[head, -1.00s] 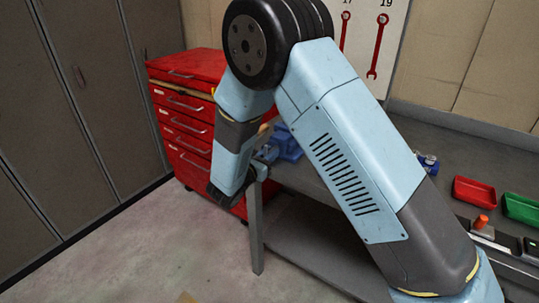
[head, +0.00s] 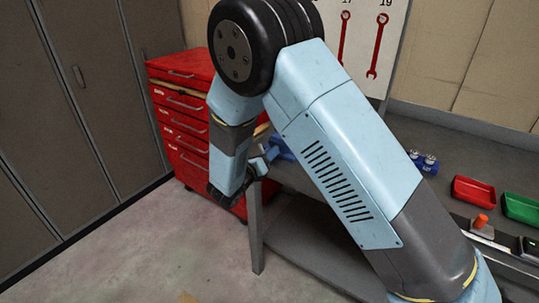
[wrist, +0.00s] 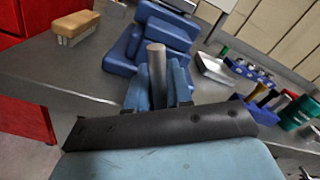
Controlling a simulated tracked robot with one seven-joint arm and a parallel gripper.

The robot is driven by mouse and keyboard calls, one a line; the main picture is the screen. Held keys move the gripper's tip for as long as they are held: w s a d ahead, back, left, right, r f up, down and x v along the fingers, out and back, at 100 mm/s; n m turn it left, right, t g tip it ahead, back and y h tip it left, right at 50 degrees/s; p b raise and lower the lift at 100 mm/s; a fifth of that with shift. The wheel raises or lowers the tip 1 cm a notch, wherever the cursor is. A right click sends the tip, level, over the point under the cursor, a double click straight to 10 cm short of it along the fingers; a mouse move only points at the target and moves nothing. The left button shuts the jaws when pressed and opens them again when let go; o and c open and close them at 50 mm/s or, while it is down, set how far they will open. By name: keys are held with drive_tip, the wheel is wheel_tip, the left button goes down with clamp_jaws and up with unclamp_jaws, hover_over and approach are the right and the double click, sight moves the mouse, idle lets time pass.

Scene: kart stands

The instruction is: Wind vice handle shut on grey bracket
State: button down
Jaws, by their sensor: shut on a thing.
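The blue vice (wrist: 150,30) stands at the bench edge in the wrist view. It also shows in the head view (head: 283,147), partly behind my arm. A grey metal bar, the vice handle (wrist: 156,58), stands out toward the wrist camera. My gripper (wrist: 159,86) has its light blue fingers on both sides of this handle and is shut on it. In the head view my gripper (head: 262,162) is small, at the bench's left end. I cannot make out the grey bracket; the vice jaws are largely hidden.
A wooden-backed brush (wrist: 75,24) lies left of the vice, and a metal tray (wrist: 213,69) lies to its right. A blue rack (wrist: 264,77) with tools stands farther right. A red drawer cabinet (head: 180,115) stands beyond the bench. Red (head: 474,192) and green (head: 521,208) bins are on the bench.

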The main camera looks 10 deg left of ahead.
drive_tip(key=shift+a, duration=0.1)
idle(0.3)
drive_tip(key=c, duration=1.1)
unclamp_jaws()
drive_tip(key=shift+o, duration=0.2)
drive_tip(key=v, duration=1.3)
drive_tip(key=shift+s, duration=0.4)
